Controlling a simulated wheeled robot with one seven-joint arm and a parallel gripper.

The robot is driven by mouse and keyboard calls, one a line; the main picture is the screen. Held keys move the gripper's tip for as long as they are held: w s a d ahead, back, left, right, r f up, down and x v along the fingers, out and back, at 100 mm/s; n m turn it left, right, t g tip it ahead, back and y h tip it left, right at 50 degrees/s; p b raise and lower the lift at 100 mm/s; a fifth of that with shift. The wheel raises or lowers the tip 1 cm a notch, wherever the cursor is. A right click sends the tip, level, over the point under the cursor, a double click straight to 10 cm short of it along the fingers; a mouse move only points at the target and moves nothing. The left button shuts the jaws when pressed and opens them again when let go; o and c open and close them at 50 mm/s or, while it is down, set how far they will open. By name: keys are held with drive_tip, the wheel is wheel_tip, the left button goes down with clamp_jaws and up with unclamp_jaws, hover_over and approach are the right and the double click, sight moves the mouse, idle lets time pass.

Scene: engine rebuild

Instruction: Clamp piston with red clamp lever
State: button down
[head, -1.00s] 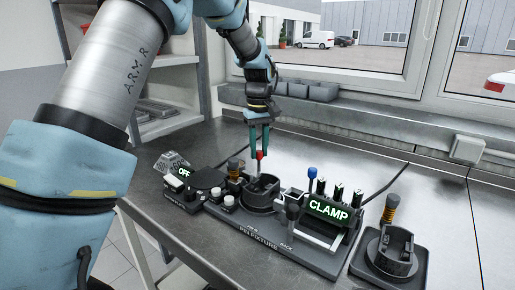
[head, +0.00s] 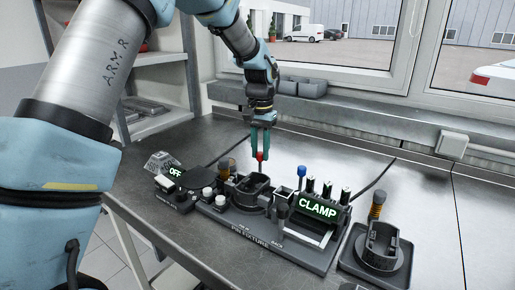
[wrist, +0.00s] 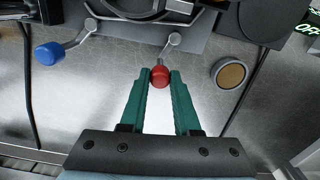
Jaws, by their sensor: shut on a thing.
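The red clamp lever is a red knob (wrist: 160,76) on a short metal arm (wrist: 171,44). In the wrist view the green fingers of my gripper (wrist: 159,82) are shut on the red knob at their tips. In the head view my gripper (head: 260,151) points down at the red knob (head: 260,156), just behind the round holder of the pin fixture (head: 266,240). The round holder (head: 252,190) stands on the fixture; I cannot clearly make out the piston inside it. A sign on the fixture reads CLAMP (head: 318,206).
A blue-knobbed lever (head: 301,170) stands right of the red one. Several upright pins stand behind the sign. A box reading OFF (head: 175,172) is at left. A separate dark stand (head: 382,248) is at right. The metal bench (head: 415,190) is clear behind it.

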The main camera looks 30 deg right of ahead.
drive_tip(key=shift+s+m, duration=0.35)
drive_tip(key=shift+m, duration=0.6)
drive_tip(key=shift+s+m, duration=0.35)
drive_tip(key=shift+m, duration=0.6)
drive_tip(key=c, duration=0.6)
unclamp_jaws()
wheel_tip(320, 180, up, 11)
drive_tip(key=shift+f+b, duration=0.1)
drive_tip(key=shift+b, duration=0.85)
